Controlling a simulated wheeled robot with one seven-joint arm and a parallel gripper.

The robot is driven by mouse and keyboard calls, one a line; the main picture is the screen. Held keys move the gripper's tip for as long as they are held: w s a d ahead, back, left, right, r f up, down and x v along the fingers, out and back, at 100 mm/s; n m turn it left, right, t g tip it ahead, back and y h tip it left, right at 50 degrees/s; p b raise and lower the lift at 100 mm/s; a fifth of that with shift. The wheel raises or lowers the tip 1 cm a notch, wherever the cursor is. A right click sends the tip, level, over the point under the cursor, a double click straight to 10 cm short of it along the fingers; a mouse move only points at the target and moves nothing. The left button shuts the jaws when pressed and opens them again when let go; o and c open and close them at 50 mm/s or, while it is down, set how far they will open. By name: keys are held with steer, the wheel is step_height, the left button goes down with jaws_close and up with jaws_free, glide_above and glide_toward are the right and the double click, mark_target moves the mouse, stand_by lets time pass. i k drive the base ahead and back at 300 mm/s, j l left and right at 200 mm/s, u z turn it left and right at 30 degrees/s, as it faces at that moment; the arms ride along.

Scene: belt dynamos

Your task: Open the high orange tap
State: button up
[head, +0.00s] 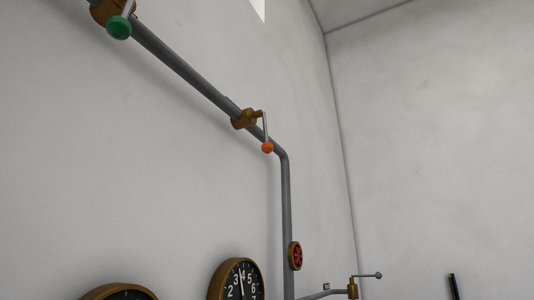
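The orange tap is a brass valve body (243,118) on a sloping grey pipe, high on the wall in the head view. Its thin grey lever (265,127) hangs downward from the valve and ends in an orange knob (267,147). The knob shows just in front of the pipe near its bend. My gripper is not recognisable in this view, so its distance from the tap does not show.
A green-knobbed tap (119,27) sits further up the grey pipe (180,67). Below are a red handwheel (295,256), a gauge (238,281), a second, cut-off gauge (118,291) and a small brass valve (353,288). A dark upright thing (453,287) shows at bottom right.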

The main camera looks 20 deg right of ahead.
mark_target(267, 148)
steer(key=i+l, duration=0.1)
steer(key=l, duration=0.2)
steer(key=i+l+u, duration=0.1)
steer(key=l, duration=0.2)
steer(key=i+l, duration=0.1)
steer(key=l, duration=0.2)
steer(key=l+u, duration=0.1)
steer(key=l, duration=0.75)
